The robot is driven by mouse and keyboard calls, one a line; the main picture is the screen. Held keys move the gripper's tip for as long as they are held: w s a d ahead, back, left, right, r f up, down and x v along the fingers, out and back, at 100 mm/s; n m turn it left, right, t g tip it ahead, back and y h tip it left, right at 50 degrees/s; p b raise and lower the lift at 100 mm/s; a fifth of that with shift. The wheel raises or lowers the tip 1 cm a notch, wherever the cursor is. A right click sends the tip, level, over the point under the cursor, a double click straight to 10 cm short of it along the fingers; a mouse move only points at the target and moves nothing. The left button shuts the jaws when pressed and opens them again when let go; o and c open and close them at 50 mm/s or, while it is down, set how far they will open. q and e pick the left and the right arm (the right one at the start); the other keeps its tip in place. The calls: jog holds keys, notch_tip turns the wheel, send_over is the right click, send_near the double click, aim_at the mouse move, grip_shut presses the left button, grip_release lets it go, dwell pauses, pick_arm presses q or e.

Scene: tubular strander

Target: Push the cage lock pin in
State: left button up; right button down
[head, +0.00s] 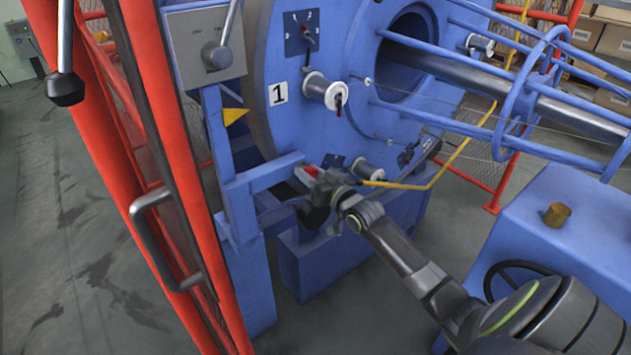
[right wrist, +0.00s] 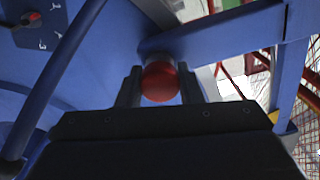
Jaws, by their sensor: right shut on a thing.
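The cage lock pin shows as a round red knob (right wrist: 160,82) in the right wrist view. It sits between the two dark fingers of my right gripper (right wrist: 160,88), which is shut on it. Behind the knob is a blue frame bar, and the pin's shaft is mostly hidden. In the head view a small bit of the red knob (head: 311,171) shows at the end of the blue bracket, beside my right gripper (head: 316,181). How deep the pin sits cannot be told. My left gripper is not in view.
The blue strander drum (head: 355,80) with its wire spools stands behind the bracket (head: 262,180). A red guard door with a grey handle (head: 165,240) stands at left. A yellow bent rod (head: 440,172) passes close to my right wrist. A blue cabinet (head: 560,235) stands at right.

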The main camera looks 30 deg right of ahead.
jog(key=shift+w, duration=0.2)
jog(key=shift+r, duration=0.1)
jog(key=c, duration=1.3)
grip_release()
jog(key=o, duration=0.3)
jog(key=shift+w, duration=0.15)
